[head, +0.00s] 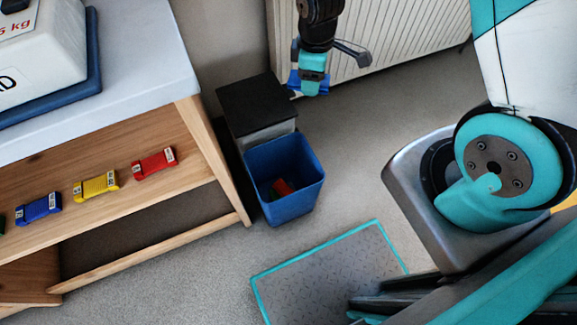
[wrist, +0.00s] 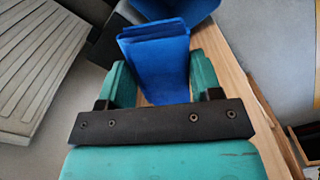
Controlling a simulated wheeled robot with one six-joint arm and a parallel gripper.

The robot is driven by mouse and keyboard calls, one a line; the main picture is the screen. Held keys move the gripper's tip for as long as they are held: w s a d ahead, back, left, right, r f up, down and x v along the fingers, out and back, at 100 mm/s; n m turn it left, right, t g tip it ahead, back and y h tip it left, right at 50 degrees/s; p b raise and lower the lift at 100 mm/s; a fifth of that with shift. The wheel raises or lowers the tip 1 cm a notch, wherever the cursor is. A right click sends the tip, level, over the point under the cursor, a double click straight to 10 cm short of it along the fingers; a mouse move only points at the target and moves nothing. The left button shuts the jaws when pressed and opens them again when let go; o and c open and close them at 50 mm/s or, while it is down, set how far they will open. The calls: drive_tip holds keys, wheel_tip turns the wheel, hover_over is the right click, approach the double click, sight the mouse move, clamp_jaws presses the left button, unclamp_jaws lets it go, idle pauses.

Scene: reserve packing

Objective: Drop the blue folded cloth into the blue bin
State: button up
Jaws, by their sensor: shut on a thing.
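My gripper (head: 311,88) hangs down in front of the radiator, behind and slightly right of the blue bin in the head view. It is shut on the blue folded cloth (head: 293,80), of which only parts show around the fingers there. In the wrist view the cloth (wrist: 158,62) stands between the two teal fingers and sticks out beyond them. The open blue bin (head: 287,207) stands on the floor, with something red and dark inside. Part of it shows beyond the cloth in the wrist view (wrist: 205,8).
A bin with a black lid (head: 258,103) stands right behind the blue bin. A wooden shelf unit (head: 215,165) at left holds red (head: 154,163), yellow (head: 96,186) and blue (head: 38,208) labelled packs. A radiator (head: 395,45) lines the wall. Floor right of the bin is clear.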

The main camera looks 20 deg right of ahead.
drive_tip(key=a+f+n+b, duration=0.2)
drive_tip(key=f+n+b, duration=0.5)
drive_tip(key=f+b, duration=1)
drive_tip(key=a+f+n+b, duration=0.3)
drive_tip(key=f+n+b, duration=0.5)
drive_tip(key=f+b, duration=0.9)
wheel_tip(320, 180, down, 2)
drive_tip(key=shift+a+f, duration=0.2)
drive_tip(key=shift+a, duration=0.15)
drive_tip(key=o, duration=1)
wheel_tip(320, 180, up, 17)
drive_tip(key=p, duration=0.8)
drive_tip(key=shift+r, duration=0.2)
